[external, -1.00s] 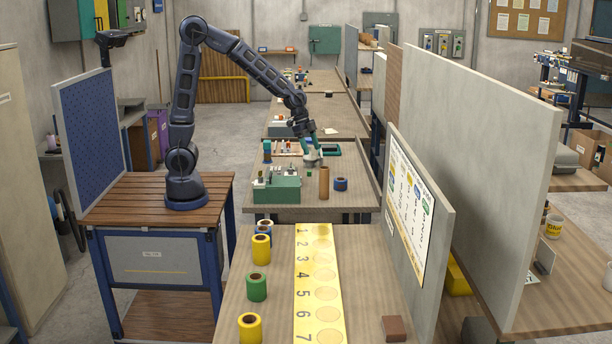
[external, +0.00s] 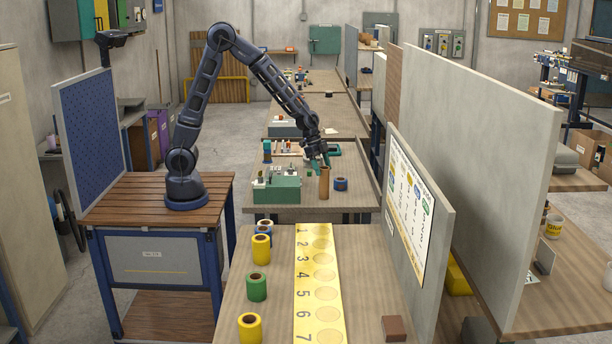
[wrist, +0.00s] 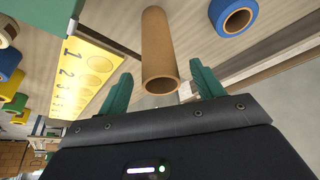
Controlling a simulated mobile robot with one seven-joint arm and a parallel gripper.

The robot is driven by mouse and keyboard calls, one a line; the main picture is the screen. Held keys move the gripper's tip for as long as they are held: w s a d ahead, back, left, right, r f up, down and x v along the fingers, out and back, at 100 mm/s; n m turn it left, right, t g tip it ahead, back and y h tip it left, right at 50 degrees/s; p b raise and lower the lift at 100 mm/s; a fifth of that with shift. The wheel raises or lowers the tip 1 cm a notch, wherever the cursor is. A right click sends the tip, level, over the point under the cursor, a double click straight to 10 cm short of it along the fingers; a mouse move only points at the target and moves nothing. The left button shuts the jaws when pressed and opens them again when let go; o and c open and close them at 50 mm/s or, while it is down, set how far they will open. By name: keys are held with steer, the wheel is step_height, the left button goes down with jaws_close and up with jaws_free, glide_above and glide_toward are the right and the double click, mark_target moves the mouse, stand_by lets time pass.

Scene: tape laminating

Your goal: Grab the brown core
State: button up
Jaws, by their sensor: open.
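The brown core (external: 324,183) is a plain cardboard tube standing upright on the far table, between the green box and the blue roll. In the wrist view the brown core (wrist: 158,50) shows its open end towards me, between the lines of my two green fingers. My gripper (external: 320,166) is open and empty, close above and behind the core in the external view. In the wrist view my gripper (wrist: 160,84) has its fingers spread wider than the tube. I cannot tell whether any finger touches it.
A blue roll (external: 341,184) stands just right of the core. A green box (external: 276,188) stands to its left. A yellow numbered strip (external: 320,285) lies on the near table, with yellow rolls (external: 261,247) and a green roll (external: 257,287) along its left.

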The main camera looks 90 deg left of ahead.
mark_target(326, 176)
steer(key=shift+x, duration=2.35)
steer(key=shift+d+r, duration=0.1)
steer(key=c, duration=1.1)
